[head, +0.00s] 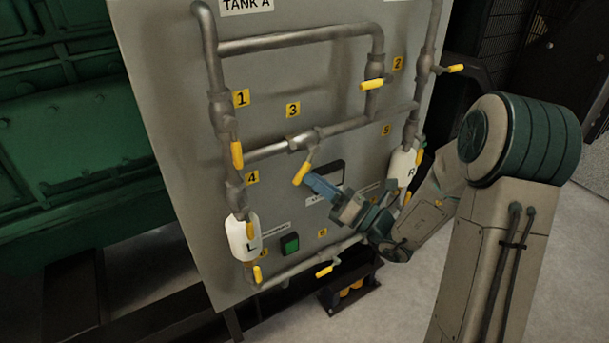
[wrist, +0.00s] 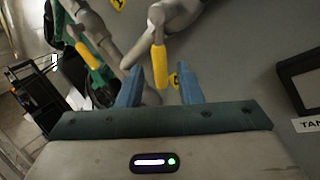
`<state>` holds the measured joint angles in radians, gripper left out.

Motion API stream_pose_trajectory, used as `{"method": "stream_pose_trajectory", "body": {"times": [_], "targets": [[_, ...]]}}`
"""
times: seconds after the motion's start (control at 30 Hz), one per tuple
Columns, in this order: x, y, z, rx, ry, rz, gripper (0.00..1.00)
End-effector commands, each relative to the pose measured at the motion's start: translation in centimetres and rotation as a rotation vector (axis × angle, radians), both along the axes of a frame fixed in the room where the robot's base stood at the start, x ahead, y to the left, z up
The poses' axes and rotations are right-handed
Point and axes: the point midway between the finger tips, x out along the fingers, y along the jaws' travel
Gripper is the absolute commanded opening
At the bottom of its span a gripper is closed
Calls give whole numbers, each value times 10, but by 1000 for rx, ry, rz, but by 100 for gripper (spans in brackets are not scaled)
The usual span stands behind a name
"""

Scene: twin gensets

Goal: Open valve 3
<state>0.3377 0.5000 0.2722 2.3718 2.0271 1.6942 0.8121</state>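Valve 3 (head: 303,140) sits on the middle horizontal pipe of the grey panel, below the yellow label 3 (head: 293,110). Its yellow handle (head: 302,168) hangs down, slanting to the left and crosswise to the pipe. My gripper (head: 312,182) is just below and right of the handle, its blue fingers pointing at it. In the wrist view the gripper (wrist: 160,80) is open, with a finger on each side. The lower end of the yellow handle (wrist: 158,58) shows between the fingertips; I cannot tell whether they touch it.
Other yellow-handled valves surround it: valve 1 (head: 236,154) left, valve 2 (head: 372,85) upper right, and a lower one (head: 324,271). A dark display (head: 329,175) and a green button (head: 290,243) are on the panel nearby. White L (head: 243,238) and R parts flank the pipes.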

Motion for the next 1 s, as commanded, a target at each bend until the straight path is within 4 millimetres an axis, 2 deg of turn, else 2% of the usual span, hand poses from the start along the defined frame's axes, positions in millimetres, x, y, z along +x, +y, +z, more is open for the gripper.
{"method": "stream_pose_trajectory", "body": {"times": [0.03, 0.2, 0.4, 0.57, 0.83, 0.87, 0.9, 0.97, 1.0], "targets": [[-5, -12, -7, 0, 3, -6, 32], [-24, -43, -21, 1, 3, -6, 32], [-39, -69, -31, 1, 1, -2, 32], [-45, -78, -35, 1, 2, -2, 32], [-46, -79, -35, 0, 1, 0, 32], [-46, -79, -35, 0, 1, 0, 27], [-45, -79, -35, 0, -1, 0, 16], [-44, -79, -36, -6, -14, 0, 0], [-43, -79, -37, -15, -34, 0, 0]]}}
